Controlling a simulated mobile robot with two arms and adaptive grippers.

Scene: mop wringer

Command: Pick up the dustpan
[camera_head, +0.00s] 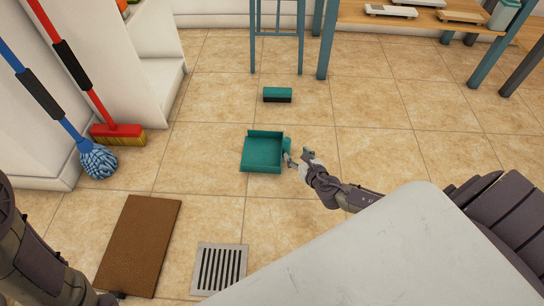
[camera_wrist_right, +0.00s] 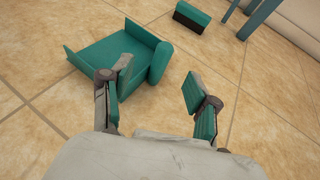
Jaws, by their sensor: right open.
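The teal dustpan (camera_head: 262,152) lies on the tiled floor in the middle of the head view, with its short handle (camera_head: 286,146) on its right side. My right gripper (camera_head: 297,158) is open and empty, low beside the handle end. In the right wrist view the dustpan (camera_wrist_right: 112,52) is ahead, with its rounded handle (camera_wrist_right: 159,62) beyond the open fingers (camera_wrist_right: 160,92). One finger overlaps the dustpan's near edge in that view; I cannot tell whether they touch. My left arm shows at the lower left of the head view, but its fingers are not visible.
A teal and black brush head (camera_head: 277,95) lies beyond the dustpan. A blue mop (camera_head: 97,160) and red broom (camera_head: 118,134) lean at the left. A brown mat (camera_head: 140,246) and floor drain (camera_head: 219,268) lie nearer. Teal table legs (camera_head: 327,45) stand behind.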

